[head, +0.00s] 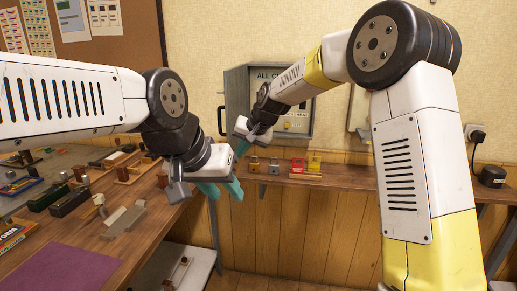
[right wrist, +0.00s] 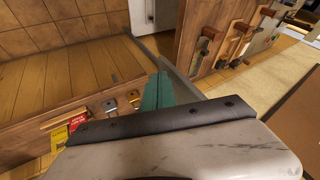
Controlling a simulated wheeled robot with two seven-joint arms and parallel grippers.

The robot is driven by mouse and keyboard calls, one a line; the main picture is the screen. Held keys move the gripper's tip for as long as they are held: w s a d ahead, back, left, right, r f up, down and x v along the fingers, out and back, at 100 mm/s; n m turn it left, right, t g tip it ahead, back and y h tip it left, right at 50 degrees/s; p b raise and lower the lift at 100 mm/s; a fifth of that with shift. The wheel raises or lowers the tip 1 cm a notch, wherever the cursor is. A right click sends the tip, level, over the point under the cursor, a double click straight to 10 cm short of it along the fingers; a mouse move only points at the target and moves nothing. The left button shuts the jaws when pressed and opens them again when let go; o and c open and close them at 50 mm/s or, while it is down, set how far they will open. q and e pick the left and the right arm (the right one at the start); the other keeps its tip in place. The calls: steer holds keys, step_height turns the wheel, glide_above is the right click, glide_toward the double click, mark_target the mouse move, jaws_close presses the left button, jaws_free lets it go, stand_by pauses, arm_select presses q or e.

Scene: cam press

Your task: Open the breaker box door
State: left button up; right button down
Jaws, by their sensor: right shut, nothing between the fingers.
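The grey breaker box (head: 308,122) hangs on the back wall, partly covered by my right arm. Lettering starting "ALL C" shows at its top. A grey panel (head: 236,88) stands at its left side with a small handle (head: 221,120); I cannot tell whether this is the door or the box's side. My right gripper (head: 241,147) is shut and empty in front of the box's lower left; its teal fingers (right wrist: 156,92) are together in the right wrist view. My left gripper (head: 221,189) is lower, its teal fingers apart and empty.
A wooden shelf (head: 345,178) below the box holds padlocks (head: 253,163) and red (head: 298,165) and yellow (head: 314,163) items. The workbench (head: 150,215) at left carries several small tools and a purple mat (head: 62,269). A plug and adapter (head: 491,176) are at right.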

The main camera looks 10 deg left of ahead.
steer(key=shift+a, duration=0.5)
steer(key=a, duration=0.9)
steer(key=shift+w+a, duration=0.2)
steer(key=shift+a, duration=0.05)
